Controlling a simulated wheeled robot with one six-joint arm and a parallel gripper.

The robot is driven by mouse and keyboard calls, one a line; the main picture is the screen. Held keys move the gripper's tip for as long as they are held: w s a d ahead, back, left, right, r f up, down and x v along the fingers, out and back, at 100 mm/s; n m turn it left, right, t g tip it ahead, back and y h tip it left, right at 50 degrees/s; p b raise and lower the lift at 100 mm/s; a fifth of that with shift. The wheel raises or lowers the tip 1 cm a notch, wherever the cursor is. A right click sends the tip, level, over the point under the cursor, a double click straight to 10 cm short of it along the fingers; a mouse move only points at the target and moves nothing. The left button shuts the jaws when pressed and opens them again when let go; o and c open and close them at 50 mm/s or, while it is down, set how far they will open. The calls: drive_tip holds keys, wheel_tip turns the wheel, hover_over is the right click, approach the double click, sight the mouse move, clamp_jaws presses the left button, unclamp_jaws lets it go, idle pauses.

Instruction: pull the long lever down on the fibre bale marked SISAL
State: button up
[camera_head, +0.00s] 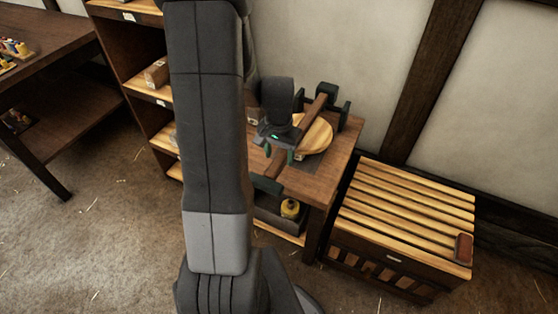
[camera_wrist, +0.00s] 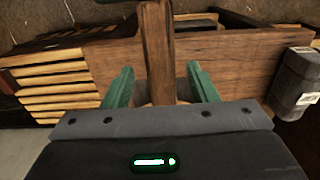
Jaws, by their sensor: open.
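A long brown wooden lever (camera_head: 313,112) slants over a round pale wooden disc (camera_head: 318,138) on a small wooden bench. My gripper (camera_head: 279,154) is open at the lever's near end, with its green fingers pointing down. In the wrist view the lever (camera_wrist: 158,45) runs between the two open fingers, with a gap showing on either side. No SISAL marking is readable, and I cannot make out a fibre bale; my arm and gripper hide part of the bench.
A slatted wooden crate (camera_head: 400,215) with a reddish-brown block (camera_head: 463,248) stands right of the bench (camera_head: 345,150). A yellow item (camera_head: 290,208) sits on the bench's lower shelf. Shelving (camera_head: 125,45) and a dark table (camera_head: 50,30) stand left. The floor in front is clear.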

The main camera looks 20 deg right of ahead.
drive_tip(key=shift+f, duration=1.4)
clamp_jaws()
